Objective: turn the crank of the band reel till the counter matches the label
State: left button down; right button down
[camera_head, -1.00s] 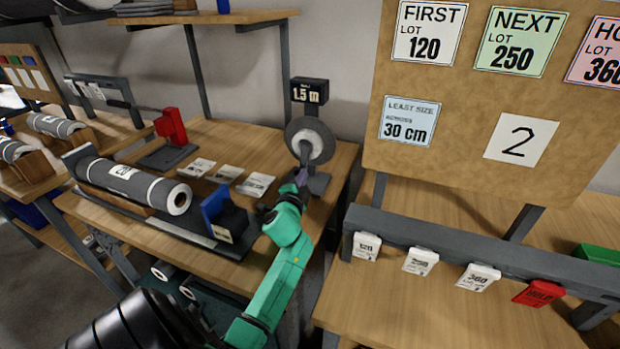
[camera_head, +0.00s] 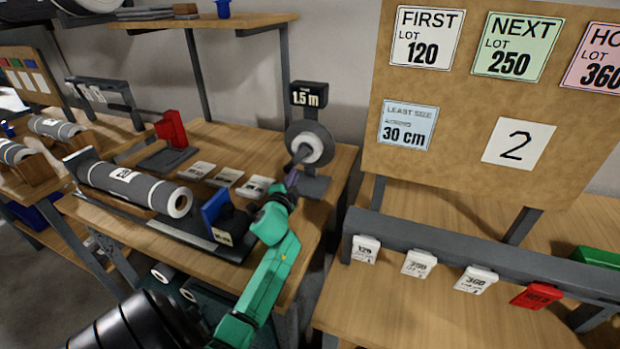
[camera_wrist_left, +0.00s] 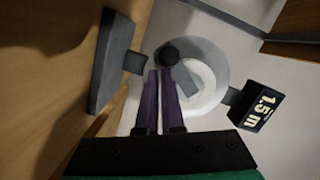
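The band reel (camera_head: 322,138) stands at the back right of the middle table, a grey disc with a pale hub. Its counter (camera_head: 309,94) above reads 1.5 m, also in the left wrist view (camera_wrist_left: 264,107). The crank's dark round knob (camera_wrist_left: 168,52) shows in front of the disc in the left wrist view. My left gripper (camera_head: 291,178) is at the reel's near side. Its purple fingers (camera_wrist_left: 159,72) are close together with a thin gap, tips right at the knob, which is not seen between them. Contact is unclear. My right gripper is out of view.
Left of the reel are paper cards (camera_head: 226,177), a blue-faced block (camera_head: 216,208), a large grey roll (camera_head: 135,186) and a red device (camera_head: 172,131). A board (camera_head: 450,155) with lot signs and a "2" card stands right, above a rail (camera_head: 470,258) of tags.

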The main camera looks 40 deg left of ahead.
pick_arm(q)
jog(key=shift+s+a+f, duration=0.1)
jog(key=shift+f, duration=0.1)
notch_tip(320, 180, up, 20)
jog(key=p, duration=0.4)
jog(key=shift+r, duration=0.2)
jog(key=shift+f, duration=0.1)
